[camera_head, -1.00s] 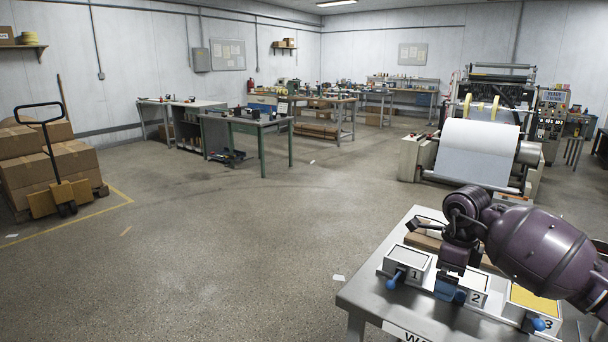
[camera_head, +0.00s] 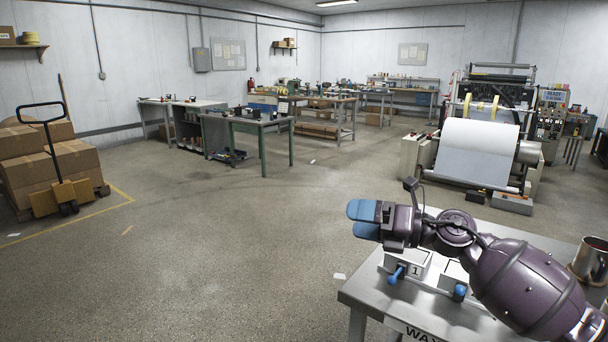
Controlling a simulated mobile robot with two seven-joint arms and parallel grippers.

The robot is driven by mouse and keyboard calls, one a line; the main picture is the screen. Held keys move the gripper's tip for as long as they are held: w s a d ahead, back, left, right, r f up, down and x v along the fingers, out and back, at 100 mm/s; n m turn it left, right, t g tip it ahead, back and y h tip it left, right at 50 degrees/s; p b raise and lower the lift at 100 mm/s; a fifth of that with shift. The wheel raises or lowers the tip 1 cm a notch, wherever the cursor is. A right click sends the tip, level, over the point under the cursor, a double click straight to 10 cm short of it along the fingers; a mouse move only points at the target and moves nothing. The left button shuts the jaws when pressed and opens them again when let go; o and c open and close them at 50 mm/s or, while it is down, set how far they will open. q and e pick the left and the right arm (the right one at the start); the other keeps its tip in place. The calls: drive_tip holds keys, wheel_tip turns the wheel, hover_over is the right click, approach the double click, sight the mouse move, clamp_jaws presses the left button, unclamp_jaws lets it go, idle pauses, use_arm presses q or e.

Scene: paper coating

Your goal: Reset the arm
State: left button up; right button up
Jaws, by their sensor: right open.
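My right arm comes in from the lower right over a metal table (camera_head: 366,295). My right gripper (camera_head: 362,219), with blue finger pads, points left beyond the table's left edge. It is open, with nothing seen between its fingers. White box 1 (camera_head: 416,270), with a blue handle (camera_head: 396,274), stands on the table below the gripper. A second blue handle (camera_head: 460,291) shows to its right. The rest of the row is hidden behind my arm. My left gripper is not in view.
A metal mug (camera_head: 588,262) stands on the table at the right. A coating machine with a large white paper roll (camera_head: 478,150) stands behind. Boxes on a pallet truck (camera_head: 60,200) stand at the left.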

drive_tip(key=s+d+f+m+t+h, duration=0.2)
drive_tip(key=d+f+m+t+h, duration=0.15)
drive_tip(key=f+m, duration=0.45)
drive_tip(key=s+d+f+m+t+h, duration=0.2)
drive_tip(key=d+f+m+t+h, duration=0.15)
drive_tip(key=m, duration=0.85)
drive_tip(key=s+d+f+m+t+h, duration=0.3)
drive_tip(key=f+m+t+h, duration=0.15)
drive_tip(key=f+m, duration=0.4)
drive_tip(key=s+d+f+m+g+h, duration=0.2)
drive_tip(key=s+f+m, duration=0.3)
drive_tip(key=s+f, duration=0.5)
drive_tip(key=s+d+f+m+g+h, duration=0.3)
drive_tip(key=s+f, duration=0.7)
drive_tip(key=s, duration=0.7)
drive_tip(key=d+m+g, duration=0.1)
drive_tip(key=m, duration=0.1)
drive_tip(key=shift+d+f+m+g, duration=0.15)
drive_tip(key=shift+d+m+g, duration=0.1)
drive_tip(key=shift+m+g, duration=0.1)
drive_tip(key=shift+w, duration=0.1)
